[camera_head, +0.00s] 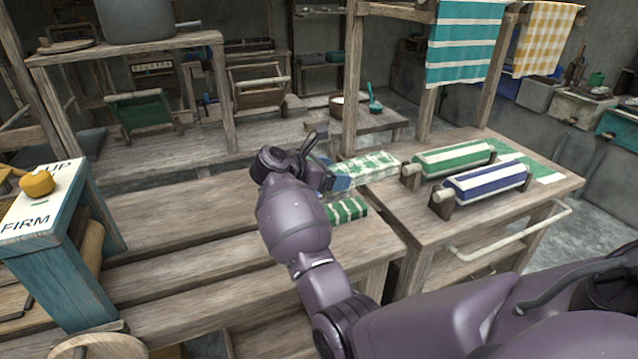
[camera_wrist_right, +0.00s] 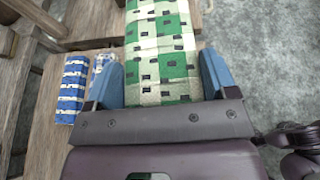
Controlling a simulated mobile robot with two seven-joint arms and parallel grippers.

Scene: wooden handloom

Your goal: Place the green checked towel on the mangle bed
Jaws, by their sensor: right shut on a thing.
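The green checked towel (camera_head: 366,167) is a flat folded bundle in white and green, held up near the gap between the wooden bench and the right-hand table. My right gripper (camera_head: 335,178) is shut on its near end. In the right wrist view the towel (camera_wrist_right: 162,40) stretches away between the two blue fingers of the gripper (camera_wrist_right: 166,82). I cannot tell for certain which surface is the mangle bed. My left gripper is not in view.
A green-striped cloth (camera_head: 345,211) lies on the bench beneath the gripper. A green-striped roll (camera_head: 455,157) and a blue-striped roll (camera_head: 486,182) rest on the right table (camera_head: 400,213). A teal stand (camera_head: 62,285) marked FIRM is at left.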

